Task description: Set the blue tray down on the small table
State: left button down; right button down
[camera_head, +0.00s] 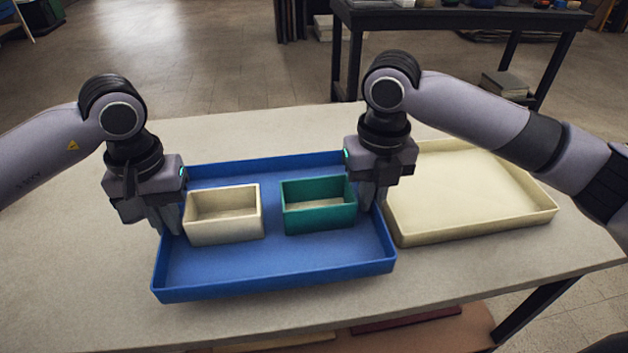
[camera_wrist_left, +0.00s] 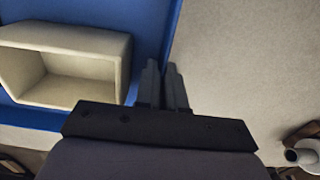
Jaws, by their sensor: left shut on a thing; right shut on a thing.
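The blue tray (camera_head: 290,262) is in the middle of the head view, over the light table, with a cream box (camera_head: 224,232) and a green box (camera_head: 319,219) in it. My left gripper (camera_head: 166,222) is shut on the tray's left wall. My right gripper (camera_head: 372,197) is shut on its right wall. In the left wrist view the left gripper's fingers (camera_wrist_left: 165,85) pinch the edge of the blue tray (camera_wrist_left: 140,20), beside the cream box (camera_wrist_left: 65,75). I cannot tell for sure whether the tray's underside touches the table.
A cream tray (camera_head: 470,190) lies empty on the light table (camera_head: 90,290), close to the blue tray's right side. A dark table (camera_head: 460,20) with items on it stands behind, across open floor (camera_head: 220,60). Table surface is free at the left and front.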

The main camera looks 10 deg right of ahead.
aim_at(177, 240)
pick_arm(q)
jog(key=shift+f, duration=0.15)
pick_arm(e)
jog(key=shift+f, duration=0.15)
